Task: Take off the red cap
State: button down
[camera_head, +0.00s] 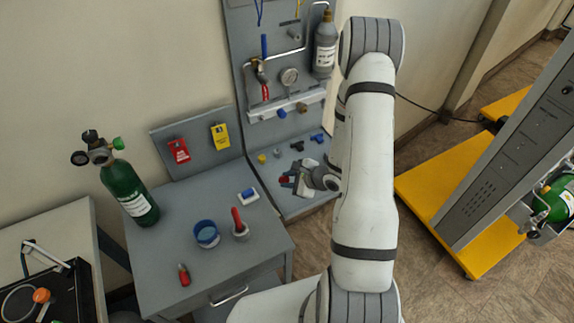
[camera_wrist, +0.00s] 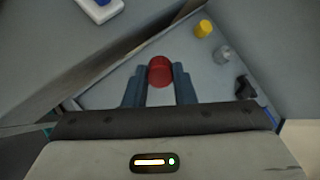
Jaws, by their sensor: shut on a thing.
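The red cap (camera_wrist: 160,71) is between the two finger pads of my gripper (camera_wrist: 160,88) in the wrist view, and the jaws are closed on it. In the head view my gripper (camera_head: 289,180) is low over the grey shelf at the foot of the trainer panel, with a small red patch of the cap (camera_head: 284,179) showing at its tips. I cannot tell whether the cap is still on a fitting or free, because the underside is hidden.
A yellow cap (camera_wrist: 203,28) and a grey fitting (camera_wrist: 222,53) stand to the right of the red cap. A green cylinder (camera_head: 130,190) and blue cup (camera_head: 206,235) stand on the left table.

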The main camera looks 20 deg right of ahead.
jog(key=shift+s+f+b, duration=0.1)
jog(key=shift+f+b, duration=2.5)
jog(key=shift+b, duration=0.3)
jog(key=shift+f, duration=0.15)
